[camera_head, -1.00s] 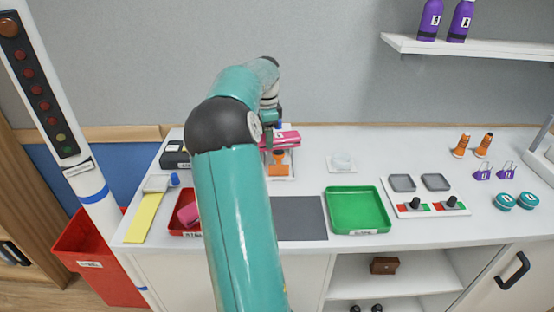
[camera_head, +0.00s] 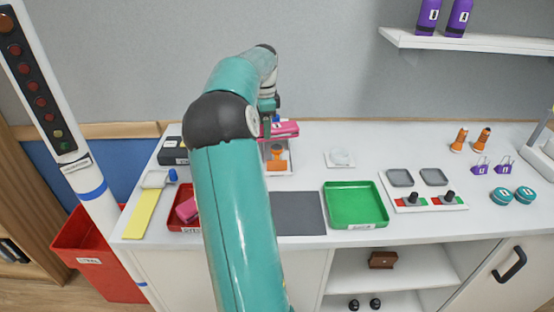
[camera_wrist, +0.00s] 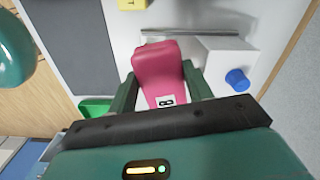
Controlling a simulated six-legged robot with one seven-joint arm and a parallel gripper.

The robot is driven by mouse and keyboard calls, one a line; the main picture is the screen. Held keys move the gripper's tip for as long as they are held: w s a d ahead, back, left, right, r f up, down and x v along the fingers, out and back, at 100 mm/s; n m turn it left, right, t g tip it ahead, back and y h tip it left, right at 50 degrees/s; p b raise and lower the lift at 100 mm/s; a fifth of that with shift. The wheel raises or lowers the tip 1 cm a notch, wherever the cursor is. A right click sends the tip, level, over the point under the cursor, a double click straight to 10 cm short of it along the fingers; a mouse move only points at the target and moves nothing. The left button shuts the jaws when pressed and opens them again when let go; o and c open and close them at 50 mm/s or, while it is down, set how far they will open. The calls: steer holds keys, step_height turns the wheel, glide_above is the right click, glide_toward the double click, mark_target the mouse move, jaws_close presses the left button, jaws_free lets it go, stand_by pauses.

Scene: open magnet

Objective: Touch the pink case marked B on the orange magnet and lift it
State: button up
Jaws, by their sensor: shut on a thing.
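The pink case marked B (camera_wrist: 158,65) sits between the two green fingers of my gripper (camera_wrist: 158,76) in the wrist view. Its white B label faces the camera. In the head view the pink case (camera_head: 285,129) is up at the back of the counter, above the orange magnet (camera_head: 277,164) on its pale stand. A gap shows between the case and the orange part. My gripper is shut on the case. My arm hides part of the case's left side in the head view.
A red tray (camera_head: 180,228) with another pink item stands left of my arm. A dark grey mat (camera_head: 298,214) and a green tray (camera_head: 356,205) lie to the right. A white box with a blue knob (camera_wrist: 237,80) is near the case.

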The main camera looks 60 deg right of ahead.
steer(key=shift+r, duration=2.35)
